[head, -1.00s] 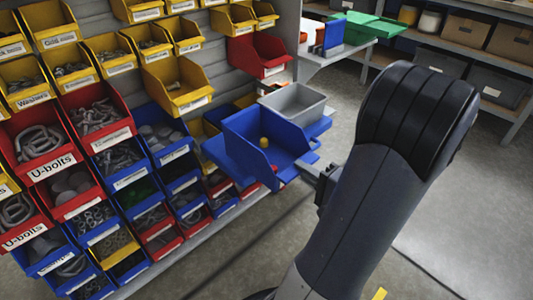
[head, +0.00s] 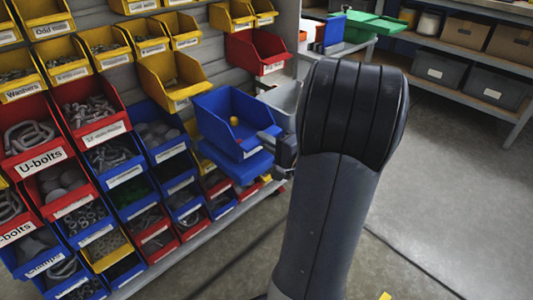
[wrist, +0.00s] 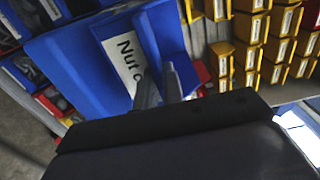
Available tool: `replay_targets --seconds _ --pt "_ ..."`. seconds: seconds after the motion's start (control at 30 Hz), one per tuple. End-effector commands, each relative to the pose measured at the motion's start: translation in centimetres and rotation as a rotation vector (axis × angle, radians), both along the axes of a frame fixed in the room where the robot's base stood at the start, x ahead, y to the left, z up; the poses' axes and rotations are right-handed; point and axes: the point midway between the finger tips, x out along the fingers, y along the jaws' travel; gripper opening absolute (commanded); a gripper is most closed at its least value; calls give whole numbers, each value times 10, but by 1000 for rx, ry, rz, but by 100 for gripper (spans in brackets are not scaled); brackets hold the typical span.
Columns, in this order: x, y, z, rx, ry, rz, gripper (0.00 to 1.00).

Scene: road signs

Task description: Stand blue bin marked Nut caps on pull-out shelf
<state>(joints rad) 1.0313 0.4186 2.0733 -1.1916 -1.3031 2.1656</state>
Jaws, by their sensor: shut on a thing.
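The blue bin marked Nut caps (head: 212,112) is held upright or nearly so, with a small yellow piece inside. Its white label, partly hidden, reads "Nut c" in the wrist view (wrist: 124,58). My gripper (head: 280,140) is shut on the bin's right side in the head view; its fingers (wrist: 158,84) cross the label end in the wrist view. The blue pull-out shelf (head: 240,170) juts from the rack just below the bin. I cannot tell whether the bin touches it.
A grey bin (head: 284,96) stands behind the blue bin, partly hidden by my arm. Racked yellow, red and blue bins fill the left, including a yellow bin (head: 172,85) close by. Open floor (head: 450,190) lies to the right.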

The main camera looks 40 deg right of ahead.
Motion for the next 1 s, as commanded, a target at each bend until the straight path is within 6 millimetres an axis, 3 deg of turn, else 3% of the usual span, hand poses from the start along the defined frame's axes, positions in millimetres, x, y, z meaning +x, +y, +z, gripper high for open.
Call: replay_targets --seconds 0.03,0.2,0.63,0.67,0.7,0.9,1.0 --pt "-1 0 -14 3 2 -2 0" --pt "-1 -1 -34 3 1 -2 0" --pt "-1 0 -36 2 1 -2 0" --pt "-1 0 -36 2 1 -2 10" --pt "-1 0 -36 1 1 -2 14" --pt "-1 0 -36 2 2 -2 30" --pt "-1 0 -36 2 2 -2 30"
